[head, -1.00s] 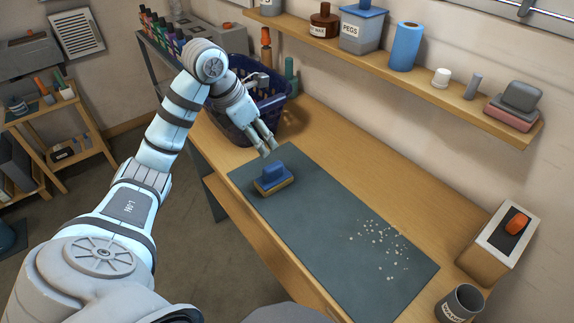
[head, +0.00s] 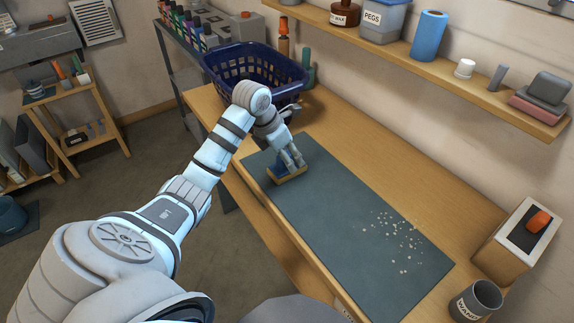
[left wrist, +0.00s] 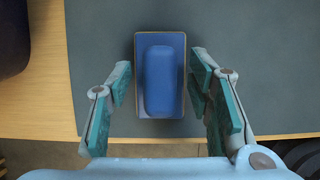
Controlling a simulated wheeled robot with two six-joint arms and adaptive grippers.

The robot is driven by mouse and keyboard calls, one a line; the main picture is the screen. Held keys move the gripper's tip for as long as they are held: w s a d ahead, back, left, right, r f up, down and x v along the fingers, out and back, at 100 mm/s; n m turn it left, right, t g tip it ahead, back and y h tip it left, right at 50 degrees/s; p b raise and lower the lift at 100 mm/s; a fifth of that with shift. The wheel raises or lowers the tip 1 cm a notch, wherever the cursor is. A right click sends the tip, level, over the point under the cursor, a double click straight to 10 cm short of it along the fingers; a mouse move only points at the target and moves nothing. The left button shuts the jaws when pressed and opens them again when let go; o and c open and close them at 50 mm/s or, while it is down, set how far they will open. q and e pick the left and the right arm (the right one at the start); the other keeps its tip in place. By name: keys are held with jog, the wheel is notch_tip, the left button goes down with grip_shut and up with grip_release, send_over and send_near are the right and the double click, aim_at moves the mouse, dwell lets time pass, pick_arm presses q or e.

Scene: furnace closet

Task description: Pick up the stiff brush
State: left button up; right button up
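The stiff brush (head: 288,175) has a blue grip on a wooden-edged block and lies on the dark mat (head: 357,237) near its far left end. In the left wrist view the brush (left wrist: 163,83) stands upright in the picture, grip towards me. My left gripper (head: 290,158) is at the brush in the head view and hides part of it. In the left wrist view its fingers (left wrist: 160,92) are spread, one on each side of the brush. A gap shows on the left and a narrower one on the right. My right gripper is in neither view.
Light crumbs (head: 400,238) are scattered on the mat. A dark blue laundry basket (head: 255,68) stands at the bench's far end. A box with an orange item (head: 538,220) and a labelled mug (head: 475,300) stand at the right. A wall shelf (head: 440,70) runs above the bench.

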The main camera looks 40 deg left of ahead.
pick_arm(q)
grip_shut()
notch_tip(320, 180, up, 10)
jog(key=shift+w+r+p, duration=0.1)
jog(key=shift+r+p, duration=0.1)
jog(key=shift+p, duration=0.7)
notch_tip(320, 180, up, 10)
jog(key=p, duration=0.9)
jog(key=shift+f, duration=0.2)
